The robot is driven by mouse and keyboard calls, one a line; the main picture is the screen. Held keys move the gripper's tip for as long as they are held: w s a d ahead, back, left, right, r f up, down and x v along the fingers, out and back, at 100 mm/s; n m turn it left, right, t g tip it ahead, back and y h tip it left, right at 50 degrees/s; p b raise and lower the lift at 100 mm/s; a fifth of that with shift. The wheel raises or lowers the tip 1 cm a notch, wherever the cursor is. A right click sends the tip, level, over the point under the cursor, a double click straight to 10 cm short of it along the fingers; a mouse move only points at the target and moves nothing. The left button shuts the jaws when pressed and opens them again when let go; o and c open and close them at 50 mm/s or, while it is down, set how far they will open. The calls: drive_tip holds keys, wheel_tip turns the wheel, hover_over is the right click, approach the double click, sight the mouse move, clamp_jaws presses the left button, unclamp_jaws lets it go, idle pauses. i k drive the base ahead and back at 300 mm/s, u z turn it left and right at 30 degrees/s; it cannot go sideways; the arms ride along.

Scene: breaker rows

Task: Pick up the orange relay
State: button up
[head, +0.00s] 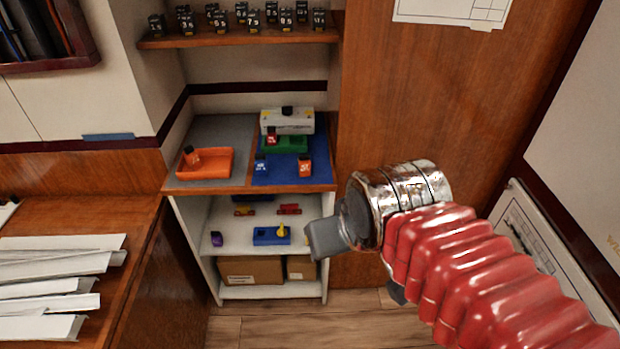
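Two small orange blocks that look like relays are in the head view. One orange relay (305,166) stands on the blue mat (262,178) at the right of the counter. Another orange block (192,155) sits in the orange tray (218,164) on the grey mat at the left. My gripper (328,240) is in front of the shelf unit's right side, below the counter and well apart from both blocks. Its grey parts show on two sides of the metal wrist, but the fingertips are not clear. I see nothing held.
A blue relay (261,165), a green tray (287,144) with a red relay (272,135), and a white box (298,122) share the counter. An upper shelf (240,37) holds several black blocks. A lower shelf (235,220) holds small coloured parts. Paper stacks (60,262) lie left.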

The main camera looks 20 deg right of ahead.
sight(304, 164)
drive_tip(key=k, duration=0.95)
drive_tip(key=u, duration=0.6)
drive_tip(key=i, duration=2.15)
drive_tip(key=z, duration=0.55)
